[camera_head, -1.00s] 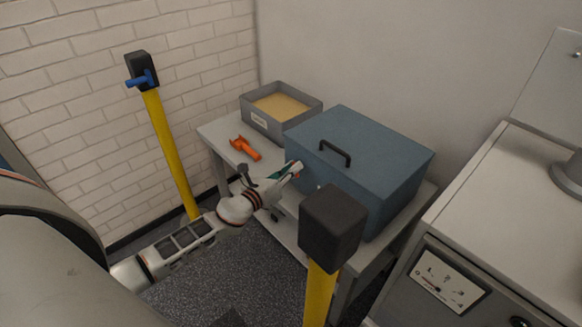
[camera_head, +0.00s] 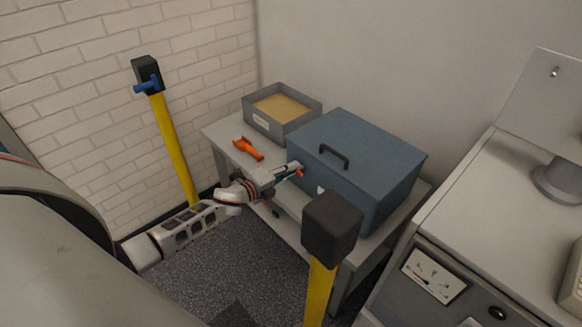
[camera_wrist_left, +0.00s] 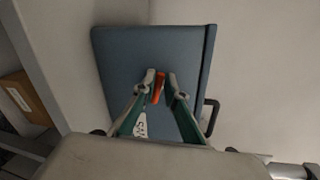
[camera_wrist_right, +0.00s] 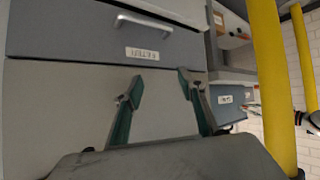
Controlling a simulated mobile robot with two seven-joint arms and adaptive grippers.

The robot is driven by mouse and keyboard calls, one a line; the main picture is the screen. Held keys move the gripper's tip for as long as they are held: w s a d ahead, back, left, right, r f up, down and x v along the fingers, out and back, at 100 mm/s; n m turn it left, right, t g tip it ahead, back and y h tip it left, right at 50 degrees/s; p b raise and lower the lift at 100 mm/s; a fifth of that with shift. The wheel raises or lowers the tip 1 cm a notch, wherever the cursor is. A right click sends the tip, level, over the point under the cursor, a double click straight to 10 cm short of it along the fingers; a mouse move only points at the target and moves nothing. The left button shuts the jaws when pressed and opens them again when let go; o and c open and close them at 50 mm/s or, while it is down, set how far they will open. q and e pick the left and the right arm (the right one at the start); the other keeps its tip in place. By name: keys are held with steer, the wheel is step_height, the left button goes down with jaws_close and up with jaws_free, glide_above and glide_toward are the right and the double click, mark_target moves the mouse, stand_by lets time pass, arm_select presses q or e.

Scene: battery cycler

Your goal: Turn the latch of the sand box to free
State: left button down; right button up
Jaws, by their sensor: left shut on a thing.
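The blue lidded box (camera_head: 375,160) with a black handle (camera_head: 334,156) stands on the grey table. A small orange-red latch (camera_head: 301,173) sits on its front face. My left gripper (camera_head: 296,168) is at that face, shut on the latch. In the left wrist view, the latch (camera_wrist_left: 158,87) shows between the fingertips (camera_wrist_left: 161,82), slightly tilted, beside a partly hidden white label (camera_wrist_left: 139,126). My right gripper (camera_wrist_right: 159,83) is open and empty in front of a grey cabinet. It is not seen in the head view.
A grey open tray of sand (camera_head: 310,114) and an orange tool (camera_head: 247,148) share the table (camera_head: 222,137). A yellow post with a black top (camera_head: 332,226) stands close before the box; another (camera_head: 172,145) stands left. A grey cabinet (camera_head: 475,205) is at right.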

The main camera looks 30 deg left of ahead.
arm_select(q)
steer(key=shift+s+a+f+n+p, duration=0.15)
steer(key=shift+f+n+p, duration=0.25)
steer(key=shift+n, duration=0.6)
steer(key=shift+f, duration=0.1)
steer(key=c, duration=2.2)
jaws_free()
steer(key=shift+o, duration=0.2)
steer(key=shift+h, duration=0.3)
steer(key=shift+r, duration=0.2)
steer(key=v, duration=1.1)
steer(key=shift+s+r, duration=0.2)
steer(key=shift+s, duration=0.15)
steer(key=shift+a, duration=0.15)
